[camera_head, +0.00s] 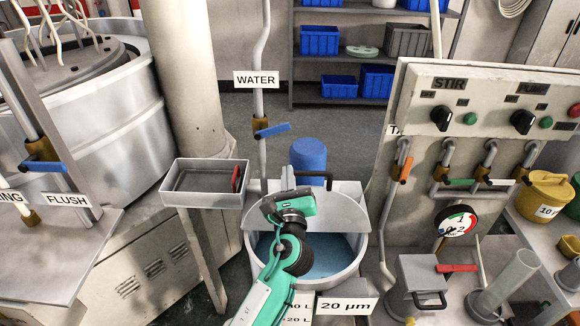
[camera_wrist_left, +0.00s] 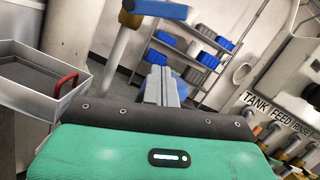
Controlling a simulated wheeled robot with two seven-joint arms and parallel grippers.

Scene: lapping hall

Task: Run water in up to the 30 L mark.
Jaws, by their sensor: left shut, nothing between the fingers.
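The WATER pipe (camera_head: 262,60) comes down behind the tank and carries a brass valve with a blue lever (camera_head: 272,130). The lever points right, across the pipe; it also shows at the top of the left wrist view (camera_wrist_left: 155,9). The round tank (camera_head: 250,270) holds bluish liquid (camera_head: 328,252). Litre marks (camera_head: 299,320) on its front are partly hidden by my arm, so the level cannot be read against them. My left gripper (camera_head: 288,180) is above the tank, below the blue lever and apart from it. Its fingers (camera_wrist_left: 160,86) are shut and empty. My right gripper is not in view.
A grey tray (camera_head: 205,200) with a red-handled thing stands left of the pipe. A blue cylinder (camera_head: 308,155) rises behind the tank lid. The STIR panel (camera_head: 470,95) with several levers stands right. A 20 µm sign (camera_head: 346,306) is at the tank's front.

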